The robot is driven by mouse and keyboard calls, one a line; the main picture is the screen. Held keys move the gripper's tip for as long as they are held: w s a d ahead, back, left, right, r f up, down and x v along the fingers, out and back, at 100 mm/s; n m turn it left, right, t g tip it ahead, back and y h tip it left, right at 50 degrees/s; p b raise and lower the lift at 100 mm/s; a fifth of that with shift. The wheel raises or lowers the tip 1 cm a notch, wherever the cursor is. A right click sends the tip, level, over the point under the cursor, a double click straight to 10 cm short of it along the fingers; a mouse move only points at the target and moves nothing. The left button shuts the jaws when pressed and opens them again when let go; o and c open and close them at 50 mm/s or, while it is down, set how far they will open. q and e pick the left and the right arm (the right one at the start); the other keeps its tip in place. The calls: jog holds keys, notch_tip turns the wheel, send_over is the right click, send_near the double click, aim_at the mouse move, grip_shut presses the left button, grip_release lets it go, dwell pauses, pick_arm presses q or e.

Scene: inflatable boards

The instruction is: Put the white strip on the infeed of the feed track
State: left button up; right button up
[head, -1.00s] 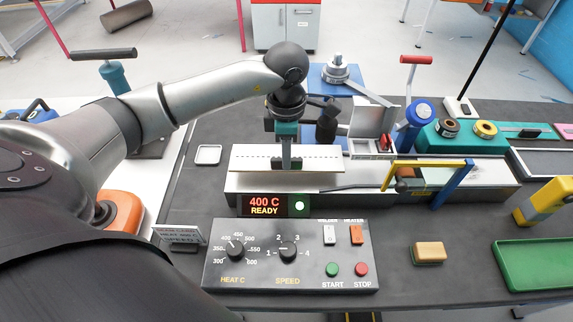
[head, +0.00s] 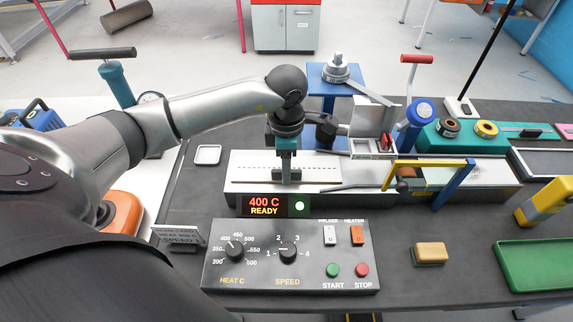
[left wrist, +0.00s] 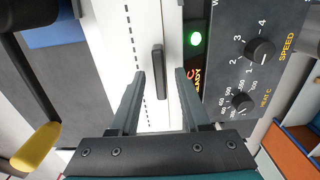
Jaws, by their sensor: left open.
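The white strip (head: 255,172), with a dashed line along it, lies flat on the left, infeed end of the feed track (head: 365,172) in the head view. The strip also fills the middle of the left wrist view (left wrist: 115,40). A dark grey grip bar (left wrist: 157,72) stands up from it. My left gripper (head: 287,178) is over the strip, open. In the left wrist view its two fingertips (left wrist: 159,76) are on either side of the bar, apart from it. My right gripper is not in view.
A control panel (head: 290,270) stands in front of the track, with a lit display (head: 265,206) reading 400 C READY. A yellow and blue frame (head: 440,165) spans the track at right. A welder unit (head: 372,130) stands behind it. A tan block (head: 430,253) lies at front right.

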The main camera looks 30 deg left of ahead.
pick_arm(q)
jog(key=shift+r, duration=0.2)
notch_tip(320, 180, up, 12)
jog(key=p, duration=0.1)
dwell(0.3)
